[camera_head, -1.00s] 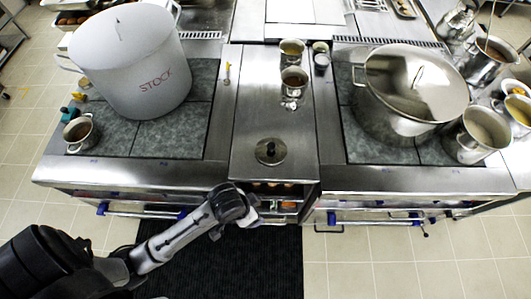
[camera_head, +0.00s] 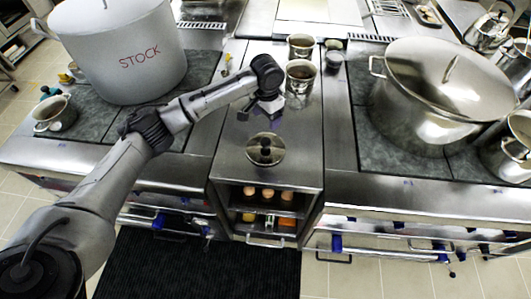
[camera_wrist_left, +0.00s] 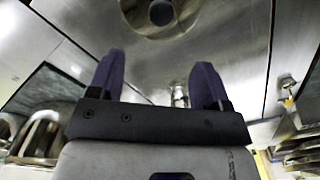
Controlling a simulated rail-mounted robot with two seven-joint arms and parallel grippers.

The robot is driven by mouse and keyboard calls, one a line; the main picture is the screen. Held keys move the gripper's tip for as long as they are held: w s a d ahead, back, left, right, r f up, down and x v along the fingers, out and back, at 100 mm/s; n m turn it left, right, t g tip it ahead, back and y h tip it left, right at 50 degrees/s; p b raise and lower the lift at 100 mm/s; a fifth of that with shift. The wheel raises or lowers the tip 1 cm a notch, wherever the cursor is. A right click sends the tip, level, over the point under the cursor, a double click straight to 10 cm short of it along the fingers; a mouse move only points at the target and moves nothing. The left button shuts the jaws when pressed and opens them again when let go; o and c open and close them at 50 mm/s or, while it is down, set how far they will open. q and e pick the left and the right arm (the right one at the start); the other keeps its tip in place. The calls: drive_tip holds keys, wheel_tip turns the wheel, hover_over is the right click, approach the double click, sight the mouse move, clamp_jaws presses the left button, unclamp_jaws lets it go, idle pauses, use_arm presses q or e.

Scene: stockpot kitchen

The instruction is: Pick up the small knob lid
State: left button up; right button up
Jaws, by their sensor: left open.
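The small knob lid (camera_head: 252,158) is a round steel lid with a black knob. It lies flat on the steel counter (camera_head: 300,140) between the two stoves, near the front edge. My left gripper (camera_head: 260,118) is just behind the lid, over the counter, with its purple fingers spread and nothing between them. In the left wrist view, the lid (camera_wrist_left: 187,14) is at the top, cut by the frame edge, ahead of the open fingers (camera_wrist_left: 157,78) and apart from them. My right gripper is not in view.
A large white stock pot (camera_head: 120,60) stands on the left stove, with a small pot (camera_head: 55,114) beside it. A big lidded steel pot (camera_head: 410,110) stands on the right stove. Two small pots, one nearer (camera_head: 301,88) and one farther (camera_head: 301,48), stand behind my gripper.

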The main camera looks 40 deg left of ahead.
use_arm(q)
drive_tip(key=b, duration=0.1)
hover_over(266, 141)
drive_tip(key=f, duration=0.7)
drive_tip(key=shift+w+a, duration=0.1)
drive_tip(key=shift+a, duration=0.1)
drive_tip(key=shift+d+f+b, duration=0.15)
drive_tip(key=shift+f+b, duration=0.55)
drive_tip(key=shift+f, duration=2.5)
drive_tip(key=c, duration=1)
drive_tip(key=shift+c, duration=0.3)
drive_tip(key=shift+r, duration=0.1)
